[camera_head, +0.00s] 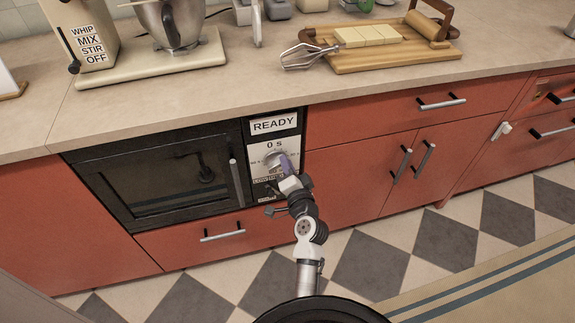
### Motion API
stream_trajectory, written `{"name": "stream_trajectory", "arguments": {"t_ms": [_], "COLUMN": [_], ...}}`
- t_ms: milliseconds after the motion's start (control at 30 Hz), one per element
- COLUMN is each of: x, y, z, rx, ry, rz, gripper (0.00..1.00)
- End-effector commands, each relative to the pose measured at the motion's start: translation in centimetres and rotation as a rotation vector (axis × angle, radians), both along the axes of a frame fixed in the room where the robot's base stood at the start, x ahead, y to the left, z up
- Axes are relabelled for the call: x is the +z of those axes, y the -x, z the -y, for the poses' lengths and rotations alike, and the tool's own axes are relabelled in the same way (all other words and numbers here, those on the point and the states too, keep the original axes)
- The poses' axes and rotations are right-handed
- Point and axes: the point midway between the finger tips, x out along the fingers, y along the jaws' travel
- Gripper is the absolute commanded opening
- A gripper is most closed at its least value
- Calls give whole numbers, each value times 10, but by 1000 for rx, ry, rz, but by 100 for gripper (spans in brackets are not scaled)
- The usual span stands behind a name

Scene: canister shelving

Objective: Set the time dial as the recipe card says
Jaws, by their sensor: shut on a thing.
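The microwave-like oven (160,178) is built into the red cabinets at left centre, with its dark door closed. Its control panel carries a "READY" sign (274,124) and a white dial plate (268,154) that reads "0 s". The time dial (272,159) sits on this plate and is partly hidden by my gripper. My gripper (281,164) is at the dial, shut on it, with the arm reaching up from the bottom of the picture. A lower label on the panel is partly covered by my wrist. No recipe card can be made out.
A stand mixer (172,24) stands on the counter (225,85) at the upper left. Cabinet handles (424,160) stick out right of the oven.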

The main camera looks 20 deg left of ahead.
Motion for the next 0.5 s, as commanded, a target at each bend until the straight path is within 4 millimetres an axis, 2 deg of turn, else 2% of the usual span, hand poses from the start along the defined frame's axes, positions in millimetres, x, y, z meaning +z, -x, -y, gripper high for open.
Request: {"name": "stream_trajectory", "arguments": {"t_ms": [233,267,300,400,500], "x": [1,1,1,1,1], "y": [-1,-1,-1,0,0], "z": [0,0,0,0,0], "rx": [-1,-1,-1,0,0], "ry": [-1,-1,-1,0,0], "rz": [3,3,3,2,2], "gripper": [0,17,22,35,36]}}
